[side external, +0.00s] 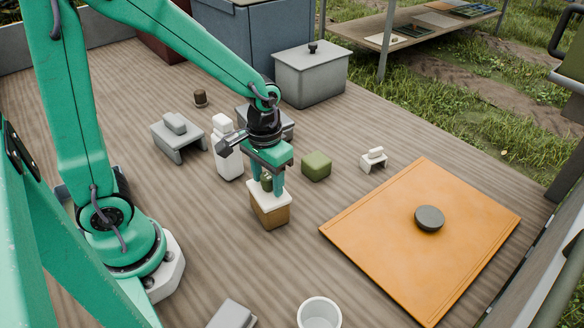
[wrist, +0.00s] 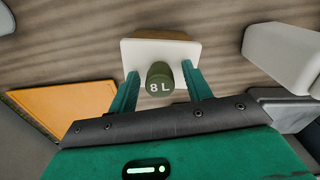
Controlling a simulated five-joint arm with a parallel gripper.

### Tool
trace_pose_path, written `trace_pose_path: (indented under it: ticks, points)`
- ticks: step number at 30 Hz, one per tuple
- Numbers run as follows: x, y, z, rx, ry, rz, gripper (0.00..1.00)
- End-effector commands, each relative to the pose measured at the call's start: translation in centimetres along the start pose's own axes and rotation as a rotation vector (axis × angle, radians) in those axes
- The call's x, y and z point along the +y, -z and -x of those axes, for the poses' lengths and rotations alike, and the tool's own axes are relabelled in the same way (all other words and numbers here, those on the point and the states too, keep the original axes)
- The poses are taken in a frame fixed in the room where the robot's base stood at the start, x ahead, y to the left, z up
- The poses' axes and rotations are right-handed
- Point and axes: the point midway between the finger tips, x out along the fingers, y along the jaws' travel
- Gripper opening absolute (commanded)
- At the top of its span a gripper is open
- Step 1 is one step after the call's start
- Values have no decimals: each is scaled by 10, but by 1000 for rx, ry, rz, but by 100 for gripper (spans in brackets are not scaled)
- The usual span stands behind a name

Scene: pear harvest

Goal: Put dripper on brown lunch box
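The dripper is a small olive-green cylinder marked "8 L" (wrist: 159,83). It shows upright over the white lid of the brown lunch box and appears to stand on it. The brown lunch box (side external: 271,217) sits on the wooden deck near the middle in the side view; its white top also shows in the wrist view (wrist: 134,52). My gripper (side external: 266,188) points down over the box. Its two green fingers, also in the wrist view (wrist: 160,76), stand on either side of the dripper with gaps, so it is open. The fingers partly hide the dripper in the side view.
A white bottle (side external: 228,160) stands close left of my gripper. A green block (side external: 316,166) and a small white-topped stand (side external: 373,160) are to the right. An orange board (side external: 390,247) bears a dark disc (side external: 429,218). A white cup (side external: 319,313) is in front.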

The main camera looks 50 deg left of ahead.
Motion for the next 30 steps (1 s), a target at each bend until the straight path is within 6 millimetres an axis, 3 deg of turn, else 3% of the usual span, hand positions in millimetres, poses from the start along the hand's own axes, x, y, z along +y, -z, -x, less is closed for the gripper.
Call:
trace_pose_path:
  ticks: [14, 20, 30]
  points:
    - [0, 1, 8, 3, -1, 0, 49]
    - [0, 1, 28, 5, -1, 0, 49]
    - [0, 1, 83, 6, -1, 0, 49]
